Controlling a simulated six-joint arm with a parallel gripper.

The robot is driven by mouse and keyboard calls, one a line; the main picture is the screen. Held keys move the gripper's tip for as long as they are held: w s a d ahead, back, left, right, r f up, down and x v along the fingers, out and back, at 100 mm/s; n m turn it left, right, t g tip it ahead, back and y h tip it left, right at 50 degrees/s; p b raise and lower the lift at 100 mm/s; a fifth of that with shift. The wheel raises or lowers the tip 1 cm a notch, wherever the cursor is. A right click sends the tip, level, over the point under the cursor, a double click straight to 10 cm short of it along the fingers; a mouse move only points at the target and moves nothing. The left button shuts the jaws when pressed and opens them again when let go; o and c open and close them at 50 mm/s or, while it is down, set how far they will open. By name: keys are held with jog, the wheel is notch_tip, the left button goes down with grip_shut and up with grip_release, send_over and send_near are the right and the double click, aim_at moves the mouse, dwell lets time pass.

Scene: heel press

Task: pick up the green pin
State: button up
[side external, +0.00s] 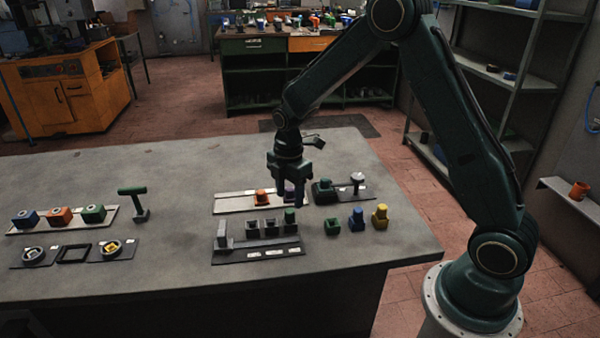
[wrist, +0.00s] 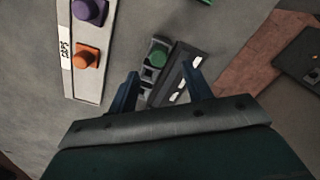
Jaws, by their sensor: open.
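The green pin (side external: 290,214) stands upright in the rightmost grey block of a dark rack (side external: 258,255) in the side external view. In the wrist view the green pin's round top (wrist: 158,55) shows beyond and between my fingertips. My gripper (side external: 290,200) points down above the rack's back right part. Its two fingers are apart, with nothing between them, as the wrist view of my gripper (wrist: 161,68) also shows. How far the fingertips are above the pin is hard to tell.
A light strip (side external: 233,203) behind the rack holds an orange piece (side external: 262,197) and a purple piece (wrist: 90,10). Blue (side external: 357,219) and yellow (side external: 380,216) pieces and a small green block (side external: 333,227) stand right of the rack. The table's front is clear.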

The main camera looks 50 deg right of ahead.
aim_at(290, 210)
jog(key=shift+f, duration=0.55)
jog(key=shift+f, duration=0.1)
jog(key=shift+w+f, duration=0.1)
jog(key=shift+f, duration=2.4)
jog(key=shift+c, duration=0.2)
jog(key=c, duration=1)
